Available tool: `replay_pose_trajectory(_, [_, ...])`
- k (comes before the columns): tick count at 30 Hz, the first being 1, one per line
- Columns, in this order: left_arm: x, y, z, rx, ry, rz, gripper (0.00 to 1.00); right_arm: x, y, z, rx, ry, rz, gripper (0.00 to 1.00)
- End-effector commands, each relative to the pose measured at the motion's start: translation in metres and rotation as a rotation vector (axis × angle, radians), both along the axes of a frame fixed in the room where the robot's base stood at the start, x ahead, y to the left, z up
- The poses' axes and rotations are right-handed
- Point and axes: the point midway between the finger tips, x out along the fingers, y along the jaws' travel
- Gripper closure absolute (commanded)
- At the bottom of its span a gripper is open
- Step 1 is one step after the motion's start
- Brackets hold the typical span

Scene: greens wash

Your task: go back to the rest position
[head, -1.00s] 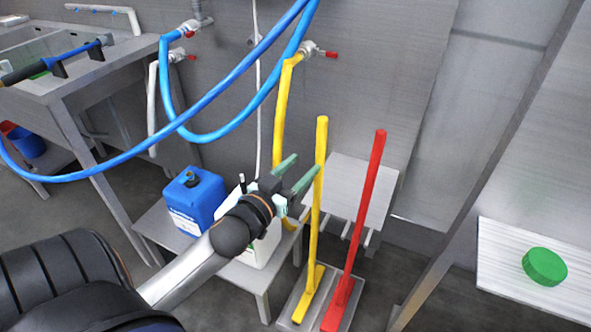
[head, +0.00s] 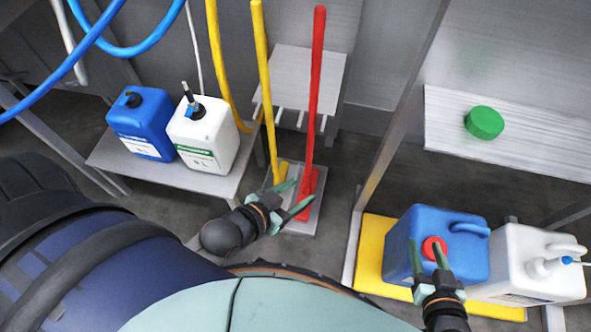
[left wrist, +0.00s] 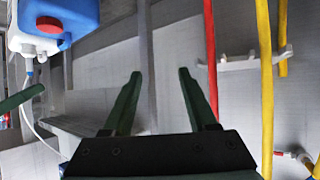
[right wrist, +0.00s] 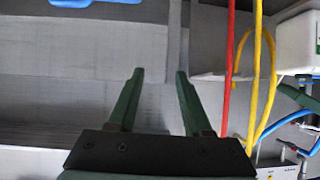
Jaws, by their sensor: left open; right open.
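My left gripper (head: 295,195) is open, with nothing between its fingers, and appears in front of the broom tray in the head view. Its spread fingers also show in the left wrist view (left wrist: 160,76). My right gripper (head: 429,256) is open and appears over the front of a blue canister with a red cap (head: 463,258); I cannot tell the gap between them. In the right wrist view its fingers (right wrist: 159,75) are apart and empty.
A yellow-handled tool (head: 262,80) and a red-handled tool (head: 315,90) stand upright on a tray (head: 298,226). White (head: 520,246) and blue canisters stand on a yellow base (head: 372,245) at right. Another blue canister (head: 142,110) and white canister (head: 212,150) stand on a low bench.

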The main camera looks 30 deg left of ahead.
Motion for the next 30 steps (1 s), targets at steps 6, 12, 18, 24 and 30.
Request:
replay_pose_trajectory(6, [0.0,0.001,0.001,0.001,0.0,0.002,0.42,-0.001,0.001,0.002,0.003,-0.001,0.0,0.5])
replay_pose_trajectory(12, [-0.004,0.004,0.025,0.004,0.026,0.011,0.42,-0.005,-0.002,0.026,0.0,0.026,-0.009,0.5])
replay_pose_trajectory(18, [-0.016,0.01,0.061,0.006,0.086,0.032,0.42,-0.018,-0.009,0.061,-0.005,0.089,-0.029,0.5])
replay_pose_trajectory(24, [-0.031,0.017,0.09,0.011,0.148,0.053,0.42,-0.032,-0.016,0.09,-0.01,0.15,-0.051,0.5])
replay_pose_trajectory(30, [-0.042,0.022,0.105,0.015,0.189,0.068,0.42,-0.043,-0.021,0.105,-0.012,0.191,-0.065,0.5])
